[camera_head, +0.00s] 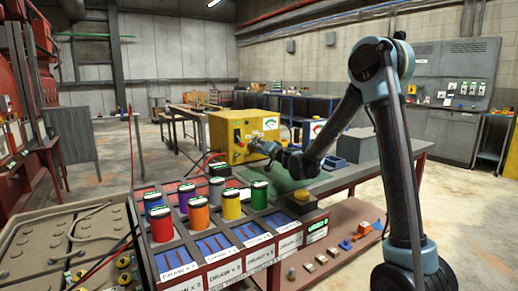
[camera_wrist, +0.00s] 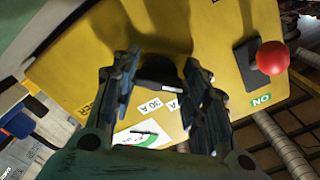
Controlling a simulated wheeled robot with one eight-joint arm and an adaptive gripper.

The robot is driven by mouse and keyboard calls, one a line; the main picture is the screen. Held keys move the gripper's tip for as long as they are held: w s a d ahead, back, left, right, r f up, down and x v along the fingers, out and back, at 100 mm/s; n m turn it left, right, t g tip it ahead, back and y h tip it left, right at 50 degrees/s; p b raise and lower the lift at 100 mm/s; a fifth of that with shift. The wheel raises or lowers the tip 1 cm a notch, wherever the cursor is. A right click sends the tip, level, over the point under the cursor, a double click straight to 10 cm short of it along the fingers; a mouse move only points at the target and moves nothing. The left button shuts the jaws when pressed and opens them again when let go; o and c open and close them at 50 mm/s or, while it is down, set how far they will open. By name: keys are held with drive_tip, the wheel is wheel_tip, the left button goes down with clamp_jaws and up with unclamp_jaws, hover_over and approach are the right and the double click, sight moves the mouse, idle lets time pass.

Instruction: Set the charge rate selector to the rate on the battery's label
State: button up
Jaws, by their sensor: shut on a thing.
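The yellow charger box (camera_head: 228,132) stands on the bench in the head view, with a gauge (camera_head: 270,124) on its front. In the wrist view its yellow panel (camera_wrist: 85,65) fills much of the picture. The dark selector knob (camera_wrist: 159,72) sits on that panel between the fingers of my gripper (camera_wrist: 162,65), which is shut on it. Printed rate labels, one reading 30 A (camera_wrist: 150,105), lie just below the knob. The fingers partly hide the markings, and I cannot tell the knob's setting. In the head view my gripper (camera_head: 266,148) is at the box front. I cannot make out the battery's label.
A red knob (camera_wrist: 272,57) on a dark plate stands out from the panel to the right of my fingers. A rack (camera_head: 215,240) of coloured cylinders and a yellow-topped button box (camera_head: 300,203) are on the near bench.

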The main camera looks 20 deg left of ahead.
drive_tip(key=shift+d+m, duration=0.1)
drive_tip(key=shift+m, duration=0.4)
drive_tip(key=shift+w+r+m, duration=0.1)
drive_tip(key=shift+r+m, duration=0.05)
drive_tip(key=shift+m, duration=4.05)
drive_tip(key=shift+r+m, duration=0.15)
drive_tip(key=shift+m, duration=4.35)
drive_tip(key=o, duration=1.1)
drive_tip(key=v, duration=1.2)
